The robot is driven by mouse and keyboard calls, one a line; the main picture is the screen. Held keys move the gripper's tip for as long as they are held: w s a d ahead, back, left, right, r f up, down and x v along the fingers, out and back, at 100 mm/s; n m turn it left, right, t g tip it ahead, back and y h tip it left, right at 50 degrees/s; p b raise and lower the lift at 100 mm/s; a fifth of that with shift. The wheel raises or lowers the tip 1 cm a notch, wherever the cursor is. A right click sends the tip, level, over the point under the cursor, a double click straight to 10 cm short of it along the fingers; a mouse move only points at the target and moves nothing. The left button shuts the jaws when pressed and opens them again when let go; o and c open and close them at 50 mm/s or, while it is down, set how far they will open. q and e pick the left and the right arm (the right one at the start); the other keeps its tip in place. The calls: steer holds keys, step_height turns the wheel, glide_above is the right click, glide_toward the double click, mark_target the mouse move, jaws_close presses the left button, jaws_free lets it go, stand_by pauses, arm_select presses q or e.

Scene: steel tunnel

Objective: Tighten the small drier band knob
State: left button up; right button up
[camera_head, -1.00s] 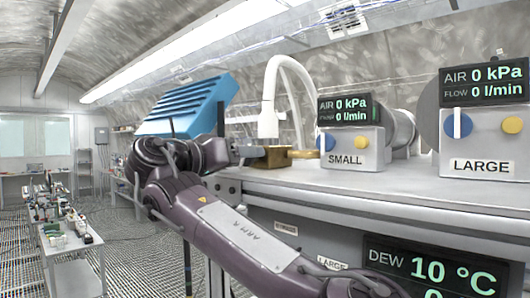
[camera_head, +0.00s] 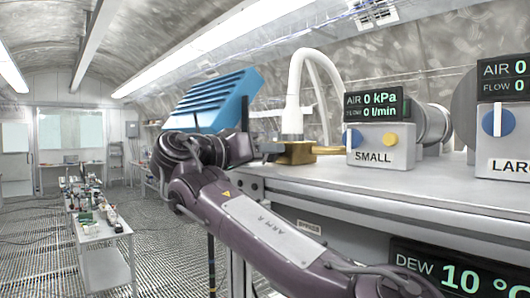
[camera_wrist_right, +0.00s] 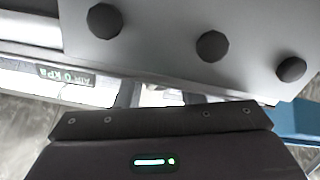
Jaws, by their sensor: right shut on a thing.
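My right gripper (camera_head: 268,148) is at the left end of a brass block (camera_head: 296,154) on the bench, below a white curved pipe. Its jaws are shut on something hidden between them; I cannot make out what. No band knob can be told apart. My left gripper is out of view.
A blue louvred box (camera_head: 213,100) rises behind my right wrist. The LARGE unit (camera_head: 507,165) is at the right. The bench top (camera_head: 440,185) is clear in front of SMALL. A low table (camera_head: 105,262) with clutter stands at left on the grating floor.

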steer(key=shift+f+m+b, duration=0.25)
steer(key=shift+m+b, duration=0.55)
steer(key=shift+b, duration=0.2)
steer(key=shift+m+b, duration=0.3)
steer(key=shift+m, duration=0.3)
steer(key=shift+r+m, duration=0.3)
steer(key=shift+m, duration=0.4)
steer(key=shift+d, duration=0.1)
steer(key=o, duration=1)
